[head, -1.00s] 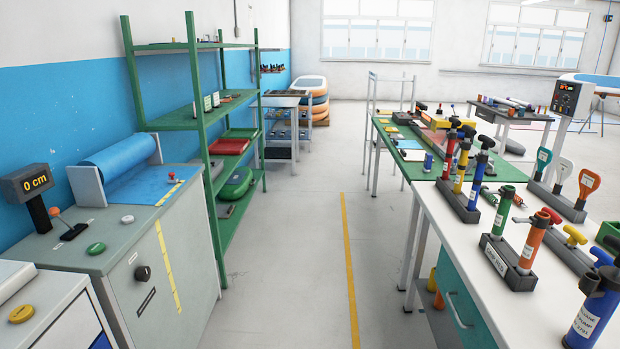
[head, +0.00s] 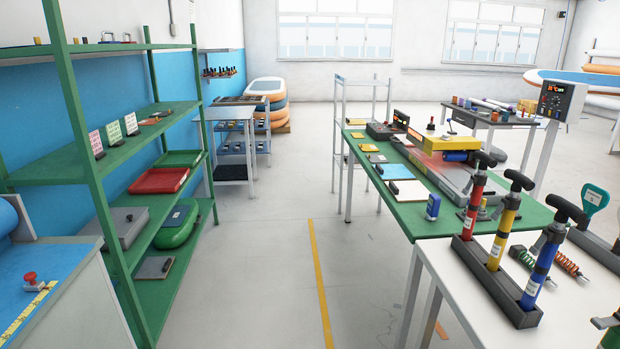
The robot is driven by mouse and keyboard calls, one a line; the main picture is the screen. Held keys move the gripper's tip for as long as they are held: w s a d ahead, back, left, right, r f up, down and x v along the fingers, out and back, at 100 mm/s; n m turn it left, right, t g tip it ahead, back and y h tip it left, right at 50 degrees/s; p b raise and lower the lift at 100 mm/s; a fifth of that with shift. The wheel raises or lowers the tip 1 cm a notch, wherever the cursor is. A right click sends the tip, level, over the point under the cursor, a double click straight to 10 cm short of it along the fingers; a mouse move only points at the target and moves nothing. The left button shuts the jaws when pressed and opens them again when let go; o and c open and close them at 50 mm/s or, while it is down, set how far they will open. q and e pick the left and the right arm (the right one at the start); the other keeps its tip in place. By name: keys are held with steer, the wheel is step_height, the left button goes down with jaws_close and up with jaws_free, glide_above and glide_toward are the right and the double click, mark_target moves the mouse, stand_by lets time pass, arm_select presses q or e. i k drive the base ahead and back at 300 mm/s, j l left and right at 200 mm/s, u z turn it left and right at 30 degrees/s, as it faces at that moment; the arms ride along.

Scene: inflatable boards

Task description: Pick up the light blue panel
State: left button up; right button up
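A light blue panel (head: 397,171) lies flat on the green top of the long table (head: 432,222), towards its left edge. A dark object overlaps or sits beside its front edge; I cannot tell which. Neither of my grippers shows in the head view.
Yellow and pale panels (head: 407,192) lie around the blue one. A grey machine with a yellow head (head: 445,143) stands to their right. A rack of hand pumps (head: 496,280) stands nearer. Green shelving (head: 85,180) is at left. The aisle with a yellow line (head: 319,285) is clear.

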mark_target(388, 172)
steer(key=i, duration=2.2)
steer(key=i+j+z, duration=0.1)
steer(key=i+z, duration=0.25)
steer(key=i, duration=0.2)
steer(key=i+j+z, duration=0.2)
steer(key=i+z, duration=0.15)
steer(key=i, duration=0.2)
